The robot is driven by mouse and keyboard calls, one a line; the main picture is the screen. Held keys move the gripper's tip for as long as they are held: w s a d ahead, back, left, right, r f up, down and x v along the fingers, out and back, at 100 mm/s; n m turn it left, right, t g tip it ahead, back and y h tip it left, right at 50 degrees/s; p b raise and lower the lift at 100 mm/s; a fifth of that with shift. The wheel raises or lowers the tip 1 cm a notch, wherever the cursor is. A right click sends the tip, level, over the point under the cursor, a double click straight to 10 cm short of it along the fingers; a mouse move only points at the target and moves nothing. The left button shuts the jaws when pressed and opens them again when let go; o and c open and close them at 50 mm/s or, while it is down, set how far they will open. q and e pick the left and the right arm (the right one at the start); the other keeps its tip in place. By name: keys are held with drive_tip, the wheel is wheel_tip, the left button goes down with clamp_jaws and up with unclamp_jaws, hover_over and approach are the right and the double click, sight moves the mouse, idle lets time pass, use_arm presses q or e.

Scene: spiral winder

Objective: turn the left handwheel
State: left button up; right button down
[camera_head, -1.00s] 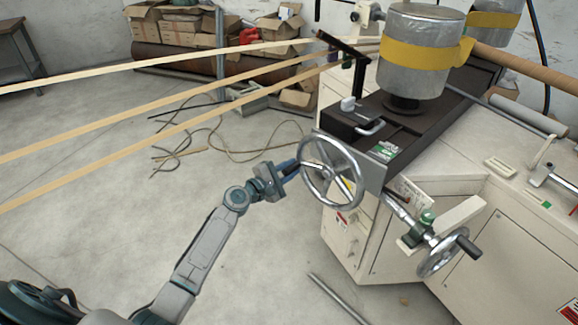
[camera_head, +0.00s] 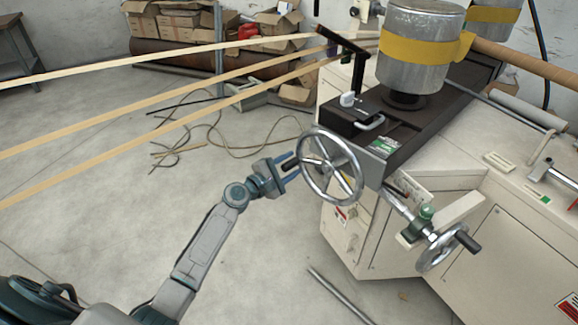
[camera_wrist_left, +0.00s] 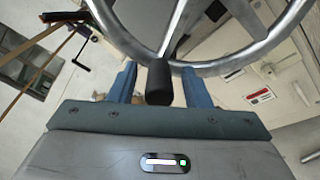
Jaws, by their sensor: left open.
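The left handwheel (camera_head: 354,194) is a shiny metal wheel on the near left corner of the machine. Its black handle (camera_head: 290,164) sticks out at the left of the rim; it also shows in the left wrist view (camera_wrist_left: 159,84). My left gripper (camera_head: 288,172) is at this handle. In the left wrist view its two blue fingers (camera_wrist_left: 160,86) stand open on either side of the handle, with a gap on each side. The wheel's rim and spokes are just beyond the fingertips. My right gripper is not in view.
A second, smaller handwheel (camera_head: 425,264) with a black handle is on the machine at the lower right. Tan strips (camera_head: 200,87) run across the upper left. A metal bar (camera_head: 340,296) lies on the floor. The floor left of my arm is mostly clear.

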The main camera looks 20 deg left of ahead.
use_arm(q)
drive_tip(key=shift+s+a, duration=0.1)
drive_tip(key=shift+s, duration=0.1)
drive_tip(key=b+v, duration=0.1)
drive_tip(key=v, duration=0.9)
drive_tip(key=shift+s+b, duration=0.2)
drive_tip(key=shift+b, duration=0.15)
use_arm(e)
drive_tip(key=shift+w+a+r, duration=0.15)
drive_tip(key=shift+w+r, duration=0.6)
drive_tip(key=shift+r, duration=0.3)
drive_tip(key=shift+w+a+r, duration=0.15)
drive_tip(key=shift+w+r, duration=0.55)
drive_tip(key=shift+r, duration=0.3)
use_arm(q)
drive_tip(key=shift+a+f, duration=0.1)
